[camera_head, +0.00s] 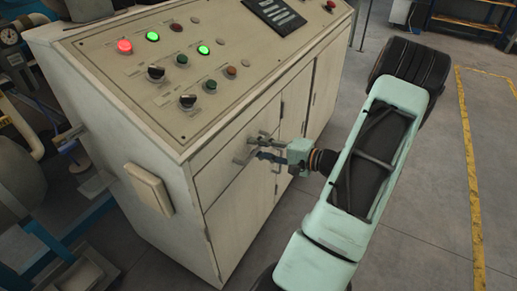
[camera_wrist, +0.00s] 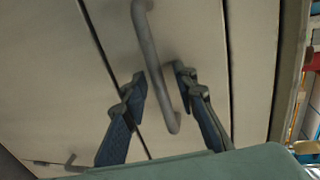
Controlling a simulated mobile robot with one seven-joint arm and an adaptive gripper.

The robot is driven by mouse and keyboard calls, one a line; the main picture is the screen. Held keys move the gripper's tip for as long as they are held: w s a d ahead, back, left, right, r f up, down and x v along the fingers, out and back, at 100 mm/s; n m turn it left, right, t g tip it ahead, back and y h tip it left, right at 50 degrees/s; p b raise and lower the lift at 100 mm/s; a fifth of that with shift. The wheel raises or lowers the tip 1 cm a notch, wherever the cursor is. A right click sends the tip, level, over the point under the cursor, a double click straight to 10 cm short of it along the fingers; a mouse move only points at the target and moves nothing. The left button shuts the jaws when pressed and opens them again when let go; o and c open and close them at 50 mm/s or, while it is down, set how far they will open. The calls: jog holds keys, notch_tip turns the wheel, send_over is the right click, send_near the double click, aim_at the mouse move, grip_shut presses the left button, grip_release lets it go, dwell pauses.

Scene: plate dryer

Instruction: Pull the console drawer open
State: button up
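The console drawer (camera_head: 219,174) is a beige front at the upper left of the cabinet, below the control panel. It looks flush with the cabinet. Its grey bar handle (camera_wrist: 150,50) runs between my fingers in the wrist view, and shows partly in the head view (camera_head: 240,158). My gripper (camera_wrist: 160,78) is open, with one dark blue finger on each side of the handle. A small gap shows on the left; the right finger is very close, and I cannot tell if it touches. In the head view my gripper (camera_head: 257,148) is at the drawer front.
The console's control panel (camera_head: 190,95) has lit red and green lamps and knobs. Cabinet doors (camera_head: 295,105) with vertical handles lie right of and below the drawer. Grey floor (camera_head: 440,190) is clear on the right.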

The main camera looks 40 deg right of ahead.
jog(key=shift+c, duration=0.2)
grip_shut()
